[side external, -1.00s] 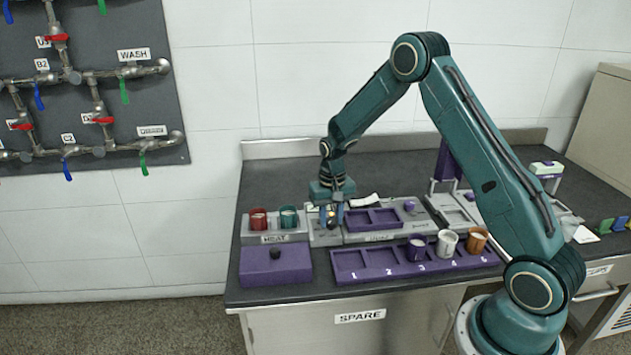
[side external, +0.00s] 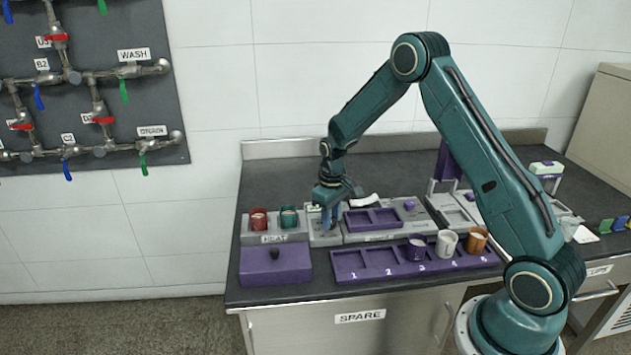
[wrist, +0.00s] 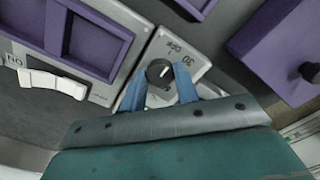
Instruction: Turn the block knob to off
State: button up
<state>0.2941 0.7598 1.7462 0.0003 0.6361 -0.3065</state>
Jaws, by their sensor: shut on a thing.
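The block knob (wrist: 160,72) is a round black dial with a white pointer mark. It sits on a small grey block (wrist: 196,62) with the markings "Off" and "30" beside it. In the wrist view the pointer slants up and right, toward the side with these markings; I cannot tell exactly which it meets. My gripper (wrist: 160,84) has its two blue fingers shut on the knob, one on each side. In the side view my gripper (side external: 331,217) is low over the block (side external: 322,238), between the heat unit and the purple-trayed unit; the knob is hidden there.
The heat unit (side external: 273,238) with a red cup (side external: 258,219) and a teal cup (side external: 289,217) is close at left. A purple box (side external: 275,265) with a black knob stands in front. A purple numbered rack (side external: 345,262) with several cups lies front right. A white switch (wrist: 52,84) is nearby.

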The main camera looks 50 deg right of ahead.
jog(key=o, duration=1)
jog(key=shift+c, duration=0.2)
jog(key=shift+r, duration=0.1)
notch_tip(320, 180, up, 14)
dwell(0.5)
